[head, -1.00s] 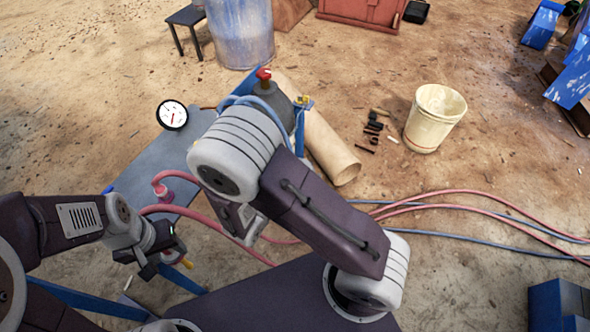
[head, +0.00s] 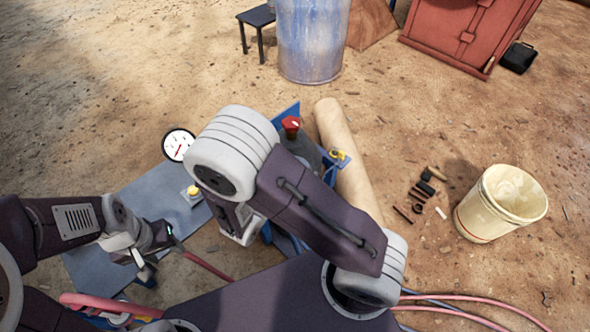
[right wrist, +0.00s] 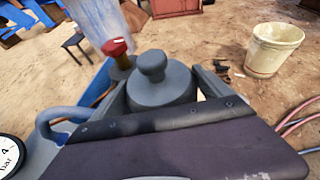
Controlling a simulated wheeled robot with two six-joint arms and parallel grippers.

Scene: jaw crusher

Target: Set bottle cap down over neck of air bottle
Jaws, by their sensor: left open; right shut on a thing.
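The bottle cap (right wrist: 161,88), dark grey with a round knob on top, sits upright between the fingers of my right gripper (right wrist: 162,92), which is shut on it. In the head view my right arm hides this gripper and the cap. The air bottle (head: 303,152) is a grey cylinder, partly covered by my right arm. Its red valve wheel (head: 290,124) shows on top and also in the right wrist view (right wrist: 117,47), behind and left of the cap. The cap is apart from the valve. My left gripper (head: 157,254) is open and empty over the blue-grey table.
A round gauge (head: 179,145) stands at the table's (head: 165,192) far edge. A cream bucket (head: 497,205), small dark parts and a blue barrel (head: 312,40) are on the ground. Red hoses run at the front.

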